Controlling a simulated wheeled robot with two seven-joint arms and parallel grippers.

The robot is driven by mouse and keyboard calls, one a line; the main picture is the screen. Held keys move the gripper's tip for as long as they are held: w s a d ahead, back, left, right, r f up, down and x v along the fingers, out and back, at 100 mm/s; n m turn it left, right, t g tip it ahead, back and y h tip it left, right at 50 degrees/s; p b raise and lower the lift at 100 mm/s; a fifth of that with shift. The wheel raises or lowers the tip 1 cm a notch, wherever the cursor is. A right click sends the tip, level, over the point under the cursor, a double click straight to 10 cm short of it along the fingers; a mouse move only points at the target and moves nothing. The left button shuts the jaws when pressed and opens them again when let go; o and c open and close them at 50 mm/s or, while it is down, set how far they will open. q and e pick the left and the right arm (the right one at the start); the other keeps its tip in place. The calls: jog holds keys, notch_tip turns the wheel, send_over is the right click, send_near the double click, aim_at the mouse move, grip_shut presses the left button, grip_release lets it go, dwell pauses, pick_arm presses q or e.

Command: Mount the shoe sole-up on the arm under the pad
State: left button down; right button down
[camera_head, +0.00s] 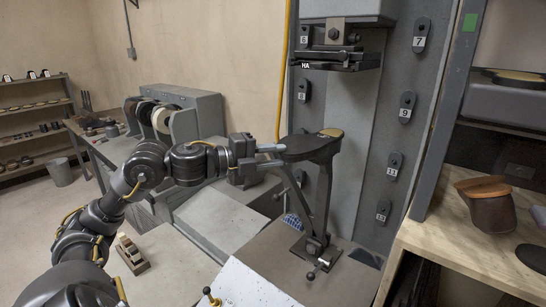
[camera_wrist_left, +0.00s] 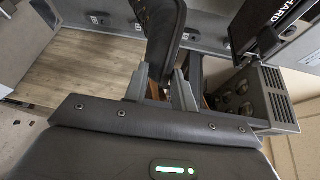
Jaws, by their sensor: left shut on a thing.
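A dark shoe (camera_head: 308,149) lies sole-up and roughly level over the top of the arm (camera_head: 322,195), with a tan patch at its far end. I cannot tell whether it rests on the arm. My left gripper (camera_head: 272,156) is shut on the shoe's near left end. In the left wrist view the shoe (camera_wrist_left: 163,35) runs away from the fingers (camera_wrist_left: 160,88). The pad (camera_head: 340,64) is a dark plate under the machine head, well above the shoe with a clear gap. My right gripper is not in view.
A grey column with numbered hooks (camera_head: 407,105) stands close behind the arm. A brown shoe part with a tan top (camera_head: 487,207) stands on the wooden bench (camera_head: 450,245) at right. A grey machine with wheels (camera_head: 160,115) stands at left. Levers (camera_head: 311,275) stick out at the arm's foot.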

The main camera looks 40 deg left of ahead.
pick_arm(q)
jog(key=shift+f, duration=0.1)
jog(key=c, duration=1.1)
grip_release()
jog(key=shift+o, duration=0.2)
jog(key=shift+s, duration=0.1)
jog(key=shift+s+a+f+b, duration=0.1)
jog(key=shift+s+a+b, duration=0.15)
jog(key=shift+b, duration=0.1)
jog(key=b+v, duration=0.4)
jog(key=v, duration=0.6)
